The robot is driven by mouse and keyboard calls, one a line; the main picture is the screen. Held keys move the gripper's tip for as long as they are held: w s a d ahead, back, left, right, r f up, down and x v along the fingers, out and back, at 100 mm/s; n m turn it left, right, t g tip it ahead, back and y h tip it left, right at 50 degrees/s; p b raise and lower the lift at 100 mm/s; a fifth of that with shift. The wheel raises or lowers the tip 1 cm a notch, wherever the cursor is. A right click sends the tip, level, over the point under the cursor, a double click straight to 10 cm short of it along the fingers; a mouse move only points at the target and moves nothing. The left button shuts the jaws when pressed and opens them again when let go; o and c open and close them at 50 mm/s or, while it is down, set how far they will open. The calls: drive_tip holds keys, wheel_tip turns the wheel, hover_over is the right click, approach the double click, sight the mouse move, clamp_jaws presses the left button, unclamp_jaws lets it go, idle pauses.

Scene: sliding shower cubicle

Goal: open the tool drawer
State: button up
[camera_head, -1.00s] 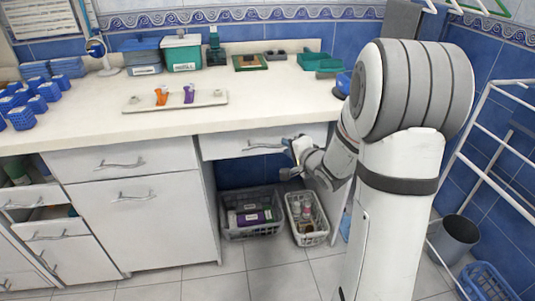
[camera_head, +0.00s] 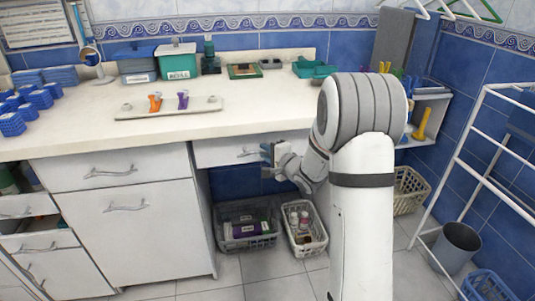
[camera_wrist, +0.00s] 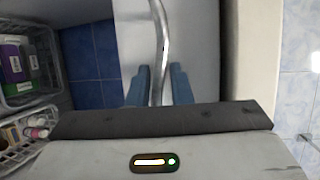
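The likely tool drawer (camera_head: 216,153) is the white drawer under the middle of the counter; it looks shut in the head view. Its curved metal handle (camera_head: 247,153) is partly hidden by my gripper (camera_head: 267,160). In the wrist view the drawer front (camera_wrist: 195,50) lies ahead, and the handle (camera_wrist: 161,40) runs between the two blue fingertips of my gripper (camera_wrist: 160,84). The fingers are open, one on each side of the handle, with small gaps showing. No grip on the handle shows.
Two baskets, one grey (camera_head: 246,226) and one white (camera_head: 304,228), stand on the floor below the drawer. A white cabinet (camera_head: 137,230) is at left. A white rack (camera_head: 463,150) and a grey bin (camera_head: 456,247) stand at right.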

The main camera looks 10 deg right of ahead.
drive_tip(key=shift+c, duration=0.2)
clamp_jaws()
